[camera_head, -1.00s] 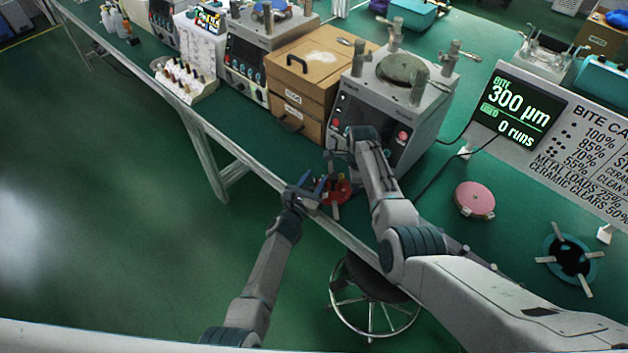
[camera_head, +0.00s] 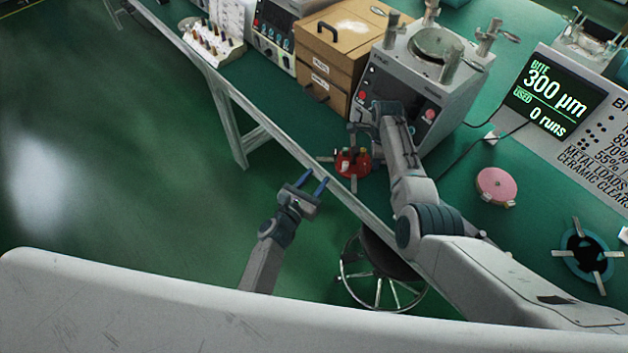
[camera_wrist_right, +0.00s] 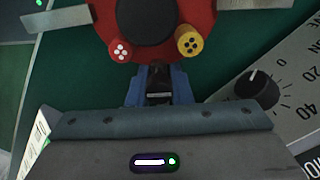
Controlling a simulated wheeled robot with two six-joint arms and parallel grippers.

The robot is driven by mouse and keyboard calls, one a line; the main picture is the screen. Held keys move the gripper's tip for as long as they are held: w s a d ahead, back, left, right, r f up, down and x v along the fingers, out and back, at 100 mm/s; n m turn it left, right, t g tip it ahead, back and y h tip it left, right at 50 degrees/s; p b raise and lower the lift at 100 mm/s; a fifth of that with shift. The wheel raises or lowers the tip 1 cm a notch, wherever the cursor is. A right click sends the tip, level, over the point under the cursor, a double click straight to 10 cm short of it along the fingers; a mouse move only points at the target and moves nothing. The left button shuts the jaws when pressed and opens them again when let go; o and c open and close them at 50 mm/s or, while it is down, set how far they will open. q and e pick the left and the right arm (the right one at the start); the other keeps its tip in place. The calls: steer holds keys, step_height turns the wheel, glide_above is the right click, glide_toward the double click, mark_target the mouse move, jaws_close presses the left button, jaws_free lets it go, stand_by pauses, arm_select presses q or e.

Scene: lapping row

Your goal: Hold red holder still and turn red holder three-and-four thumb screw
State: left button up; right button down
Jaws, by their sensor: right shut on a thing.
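The red holder (camera_head: 346,166) lies near the front edge of the green bench in the head view. The right wrist view shows its red rim (camera_wrist_right: 147,50), dark round middle, metal arms, and red and yellow dotted knobs. My right gripper (camera_head: 356,142) reaches down at the holder. In the wrist view its blue fingers (camera_wrist_right: 158,86) are shut on a small dark piece at the rim between the two knobs, seemingly the three-and-four thumb screw (camera_wrist_right: 158,75), mostly hidden. My left gripper (camera_head: 312,183) is open and empty, left of and apart from the holder, off the bench edge.
A grey lapping machine (camera_head: 405,85) stands behind the holder, with a wooden drawer box (camera_head: 335,55) to its left. A pink disc (camera_head: 496,186) and a teal holder (camera_head: 586,252) lie on the right. A stool (camera_head: 380,275) stands below the bench edge.

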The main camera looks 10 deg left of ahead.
stand_by(0.4)
steer(key=c, duration=1.2)
jaws_free()
steer(key=shift+c, duration=0.2)
